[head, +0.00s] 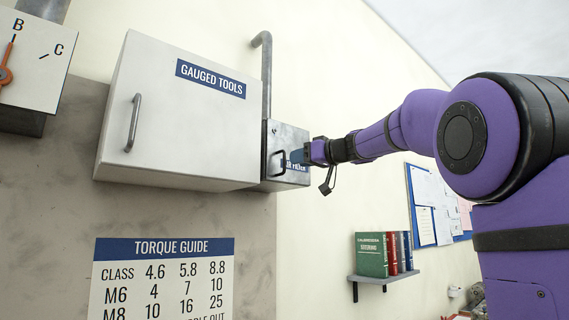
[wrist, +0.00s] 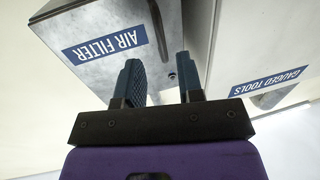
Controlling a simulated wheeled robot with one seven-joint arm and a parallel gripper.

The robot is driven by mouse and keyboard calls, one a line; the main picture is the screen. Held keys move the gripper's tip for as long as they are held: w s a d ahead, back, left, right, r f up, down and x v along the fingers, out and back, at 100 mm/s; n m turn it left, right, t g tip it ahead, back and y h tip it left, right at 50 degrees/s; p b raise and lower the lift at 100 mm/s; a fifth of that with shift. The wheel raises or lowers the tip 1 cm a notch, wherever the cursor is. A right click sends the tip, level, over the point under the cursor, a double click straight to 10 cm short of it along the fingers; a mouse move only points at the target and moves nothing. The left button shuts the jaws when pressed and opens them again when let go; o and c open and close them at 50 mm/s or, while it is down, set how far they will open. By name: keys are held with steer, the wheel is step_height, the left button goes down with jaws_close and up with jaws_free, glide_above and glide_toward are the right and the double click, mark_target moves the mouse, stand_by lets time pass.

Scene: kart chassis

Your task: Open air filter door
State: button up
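The air filter box (head: 299,136) is a small grey metal box on the wall, right of the large white cabinet. Its door carries a dark handle (head: 279,162) and a blue label partly hidden by my gripper. In the wrist view the air filter door (wrist: 85,75) appears upside down, with the "AIR FILTER" label readable and the dark handle (wrist: 157,28) near its edge. My gripper (head: 297,157) is in front of the door, close to the handle. In the wrist view my gripper (wrist: 158,68) has its two blue fingers apart, with nothing visibly held between them. The door looks shut.
The white "GAUGED TOOLS" cabinet (head: 190,110) stands directly left of the box. A grey pipe (head: 266,75) rises behind them. A shelf (head: 385,276) with books and a notice board (head: 438,205) are to the right. A torque guide (head: 163,280) hangs below.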

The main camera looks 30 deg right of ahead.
mark_target(284, 169)
steer(key=shift+x, duration=3.05)
jaws_close()
